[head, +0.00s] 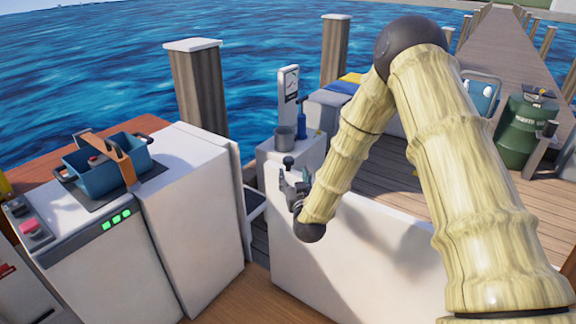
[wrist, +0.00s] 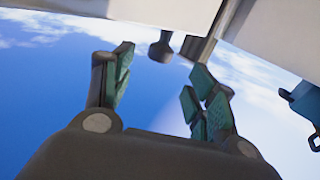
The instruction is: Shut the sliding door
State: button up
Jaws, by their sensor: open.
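My gripper (head: 294,184) is at the near left corner of a long white panel (head: 345,262), at about its top edge. The wrist view shows the teal-padded fingers (wrist: 160,78) spread apart with nothing between them. A dark knob (head: 288,161) shows just beyond the gripper. A dark knob-like part (wrist: 161,47) also shows beyond the fingertips in the wrist view, apart from them, by a white surface (wrist: 70,5). An open gap separates the long panel from the white cabinet (head: 195,215) on the left. I cannot tell for certain which white panel is the sliding door.
A blue basket (head: 105,160) stands on the left cabinet, near green lights and a red button. A grey cup (head: 284,139) and a blue bottle (head: 301,118) stand on a white box behind my gripper. A green barrel (head: 525,130) stands on the dock at right.

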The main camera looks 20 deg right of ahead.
aim_at(289, 164)
jog(key=w, duration=0.6)
jog(key=w+d, duration=0.1)
jog(key=w, duration=0.3)
jog(key=shift+d+p, duration=0.1)
jog(key=shift+p, duration=0.3)
grip_shut()
